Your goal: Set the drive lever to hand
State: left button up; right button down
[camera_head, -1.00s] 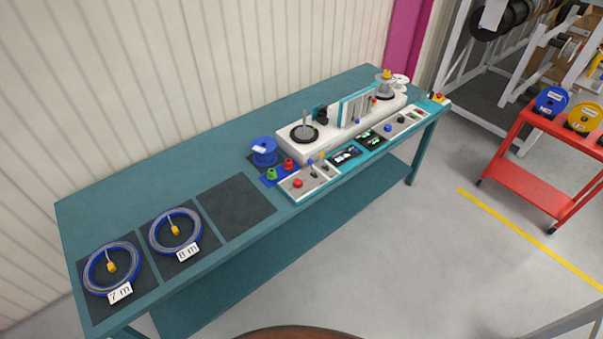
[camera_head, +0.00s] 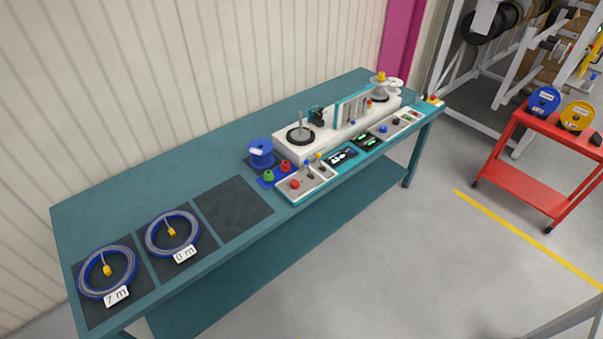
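A long control panel (camera_head: 325,175) runs along the front edge of the teal table, in front of a white winding machine (camera_head: 329,137). Near its left end are a red button (camera_head: 295,184) and small levers (camera_head: 309,167) with blue and yellow tips. Further right are two dark displays (camera_head: 341,158) and a blue knob (camera_head: 383,128). Which lever is the drive lever, and its setting, are too small to tell. Neither of my grippers is in view.
Two blue-rimmed cable coils (camera_head: 107,272) labelled 7 m and 8 m lie on dark mats at the table's left. The mat (camera_head: 234,208) beside them is empty. A blue spool (camera_head: 261,153) stands by the machine. A red cart (camera_head: 534,160) stands right; the floor between is clear.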

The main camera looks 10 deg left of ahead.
aim_at(307, 163)
jog(key=k, duration=0.5)
jog(key=u, duration=0.5)
jog(key=i, duration=0.85)
jog(key=u, duration=0.3)
jog(key=i, duration=1.2)
jog(key=z, duration=0.4)
